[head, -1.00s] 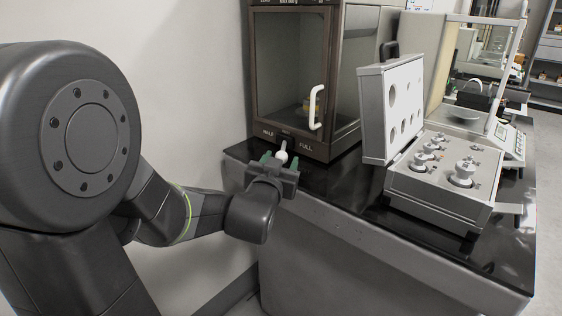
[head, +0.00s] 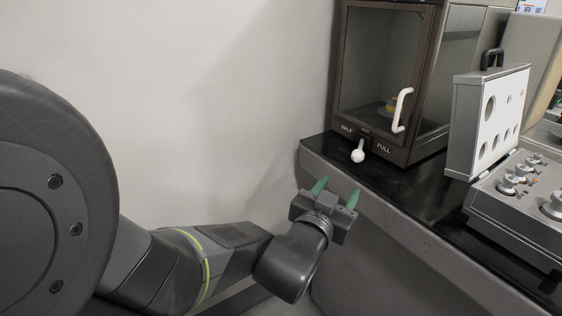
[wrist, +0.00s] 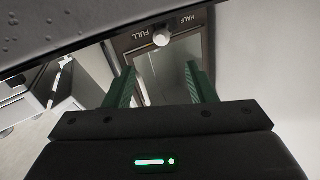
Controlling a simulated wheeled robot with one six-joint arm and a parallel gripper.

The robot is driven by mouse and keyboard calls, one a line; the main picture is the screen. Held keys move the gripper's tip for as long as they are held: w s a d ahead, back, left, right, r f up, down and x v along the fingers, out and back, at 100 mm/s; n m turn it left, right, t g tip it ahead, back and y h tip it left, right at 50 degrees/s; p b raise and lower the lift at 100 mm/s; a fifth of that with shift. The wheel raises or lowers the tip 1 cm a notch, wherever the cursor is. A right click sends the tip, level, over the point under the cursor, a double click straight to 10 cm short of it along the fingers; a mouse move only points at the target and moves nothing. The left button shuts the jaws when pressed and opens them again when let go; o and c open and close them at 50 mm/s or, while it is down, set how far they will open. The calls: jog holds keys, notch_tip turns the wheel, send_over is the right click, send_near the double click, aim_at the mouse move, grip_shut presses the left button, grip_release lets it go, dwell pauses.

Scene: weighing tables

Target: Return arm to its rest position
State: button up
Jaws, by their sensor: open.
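My gripper (head: 336,192) is open and empty, with its green fingers apart, in front of the near edge of the black counter in the head view. In the wrist view the fingers (wrist: 160,80) stand apart with nothing between them. A white knob (head: 358,155) on the base of the glass-doored balance cabinet (head: 345,100) lies beyond the fingertips, clear of them. The knob also shows at the top of the wrist view (wrist: 161,38), between HALF and FULL labels.
The cabinet has a white door handle (head: 401,110) and its door looks closed. An open case of weights (head: 490,205) with a raised lid (head: 487,120) stands on the counter (head: 420,190) at right. A bare wall (head: 220,90) is at left.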

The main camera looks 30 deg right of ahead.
aim_at(353, 157)
jog(key=b+x, duration=0.2)
jog(key=x, duration=1.1)
jog(key=shift+w+d, duration=0.25)
jog(key=shift+w, duration=0.05)
jog(key=shift+a, duration=0.1)
jog(key=p+v, duration=0.2)
jog(key=v, duration=1.2)
jog(key=b+x, duration=0.2)
jog(key=x, duration=1.1)
jog(key=shift+f, duration=0.1)
jog(key=shift+w+d+r+p, duration=0.25)
jog(key=shift+w+d+p, duration=0.05)
jog(key=shift+w+p, duration=0.35)
jog(key=shift+w+a+f, duration=0.15)
jog(key=shift+a, duration=0.05)
jog(key=shift+a, duration=0.15)
